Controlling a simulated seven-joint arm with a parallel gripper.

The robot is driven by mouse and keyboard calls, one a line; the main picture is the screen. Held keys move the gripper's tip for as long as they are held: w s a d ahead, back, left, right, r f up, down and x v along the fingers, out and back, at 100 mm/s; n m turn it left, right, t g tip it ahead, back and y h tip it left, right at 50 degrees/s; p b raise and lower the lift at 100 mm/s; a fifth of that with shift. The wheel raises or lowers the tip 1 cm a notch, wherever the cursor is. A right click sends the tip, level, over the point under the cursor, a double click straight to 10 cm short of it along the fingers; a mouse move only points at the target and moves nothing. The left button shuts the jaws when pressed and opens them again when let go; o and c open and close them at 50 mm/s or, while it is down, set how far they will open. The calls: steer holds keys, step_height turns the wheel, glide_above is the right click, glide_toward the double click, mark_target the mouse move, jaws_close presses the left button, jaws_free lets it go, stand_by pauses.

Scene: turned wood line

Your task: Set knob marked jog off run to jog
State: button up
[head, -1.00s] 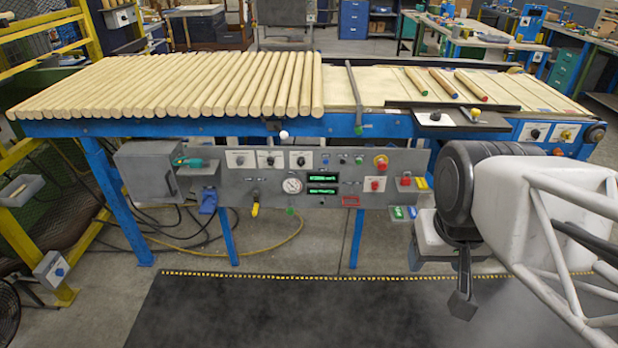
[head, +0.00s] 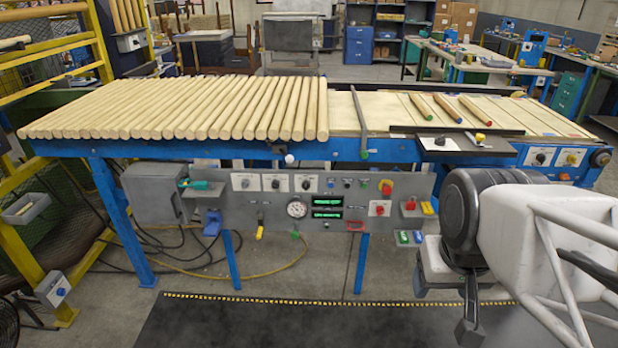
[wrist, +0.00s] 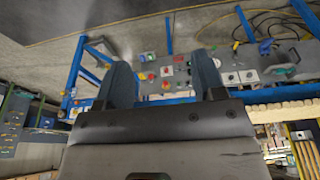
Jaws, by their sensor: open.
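Several black rotary knobs on pale label plates are in the head view; their lettering is too small to read, so I cannot tell which is marked jog off run. Three sit in a row on the grey panel: a left knob (head: 245,182), a middle knob (head: 275,183) and a right knob (head: 306,183). Another knob (head: 440,141) is on the dark plate by the conveyor, and one more knob (head: 541,157) is at the far right. My gripper (head: 468,325) hangs low in front of the line, apart from all of them. In the wrist view my gripper (wrist: 160,65) is open and empty.
The grey panel (head: 345,215) also carries a gauge (head: 297,208), green displays (head: 327,208), a red mushroom button (head: 386,187) and a yellow-handled valve (head: 260,230). Wood rods (head: 180,108) lie above it. The dark floor mat (head: 300,325) in front is clear.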

steer(key=w+a+n+t, duration=0.2)
steer(key=w+t, duration=0.1)
steer(key=w, duration=1.2)
steer(key=w+a+n+t, duration=0.1)
steer(key=w+a+t, duration=0.1)
steer(key=w, duration=1.3)
steer(key=w+a+f+n+t+y, duration=0.15)
steer(key=w+f, duration=0.25)
steer(key=w, duration=0.6)
steer(key=w+a+f+n+t, duration=0.1)
steer(key=w+a+f+t, duration=0.2)
steer(key=w, duration=0.8)
steer(key=w+a+f+n+t+y, duration=0.1)
steer(key=w+a+f+t, duration=0.1)
steer(key=w+a+f, duration=0.35)
steer(key=w+a+f+n+t+y, duration=0.1)
steer(key=w+a+f+n+t, duration=0.1)
steer(key=w+f, duration=0.7)
steer(key=n+t+y, duration=0.2)
steer(key=n+t, duration=0.1)
steer(key=t, duration=0.2)
glide_toward(307, 189)
steer(key=w+r, duration=0.1)
steer(key=shift+w+a+r, duration=0.1)
steer(key=shift+w+a, duration=0.05)
steer(key=shift+a, duration=0.05)
steer(key=shift+w+r, duration=0.1)
steer(key=shift+w, duration=0.05)
steer(key=shift+g, duration=0.25)
steer(key=shift+x, duration=3.75)
